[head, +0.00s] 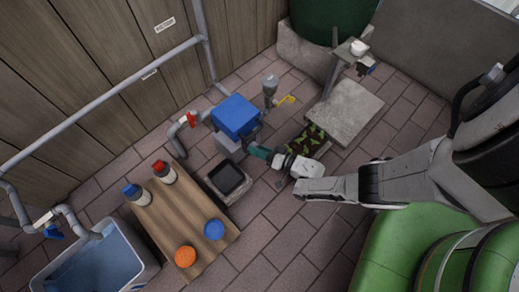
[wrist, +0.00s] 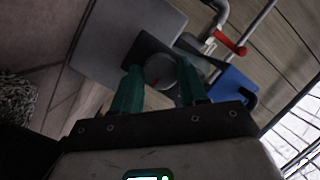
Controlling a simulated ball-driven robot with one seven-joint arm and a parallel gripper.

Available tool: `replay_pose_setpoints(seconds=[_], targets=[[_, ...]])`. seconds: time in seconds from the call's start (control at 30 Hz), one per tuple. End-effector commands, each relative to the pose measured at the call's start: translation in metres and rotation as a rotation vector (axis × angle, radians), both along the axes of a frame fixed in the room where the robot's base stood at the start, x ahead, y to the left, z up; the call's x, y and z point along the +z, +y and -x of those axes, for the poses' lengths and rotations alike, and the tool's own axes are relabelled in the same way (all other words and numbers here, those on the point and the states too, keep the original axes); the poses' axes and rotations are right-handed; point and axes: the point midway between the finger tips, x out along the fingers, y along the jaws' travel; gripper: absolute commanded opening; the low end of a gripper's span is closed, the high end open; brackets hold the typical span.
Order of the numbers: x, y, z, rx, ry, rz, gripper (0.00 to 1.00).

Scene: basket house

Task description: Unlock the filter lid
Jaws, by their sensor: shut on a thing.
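A filter box with a blue lid (head: 236,115) and a grey body (head: 228,147) stands on the paving by the wood wall. The lid looks closed. Part of the blue lid (wrist: 236,86) also shows at the right of the wrist view. My gripper (head: 256,151) reaches the box's near side. In the wrist view, its teal fingers (wrist: 160,83) straddle a round dark grey knob (wrist: 160,70) on the box's front and are shut on it. A small red mark shows near the knob. Finger contact is partly hidden.
A red-handled valve (head: 191,119) is on the pipe left of the box. A black tray (head: 227,178) lies below it. A wooden table (head: 180,222) with bottles is lower left. A planter (head: 306,140) and stone slab (head: 346,111) lie right of my gripper.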

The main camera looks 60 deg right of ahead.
Motion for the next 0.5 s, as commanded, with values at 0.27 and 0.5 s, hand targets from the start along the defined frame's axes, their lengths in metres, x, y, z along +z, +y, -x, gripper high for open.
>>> replay_pose_setpoints(seconds=[0.27, 0.5], targets=[[-0.0009, 0.0018, 0.0000, 0.003, 0.003, 0.000, 0.49], [-0.0003, 0.0008, 0.0000, 0.002, 0.001, 0.001, 0.68]])
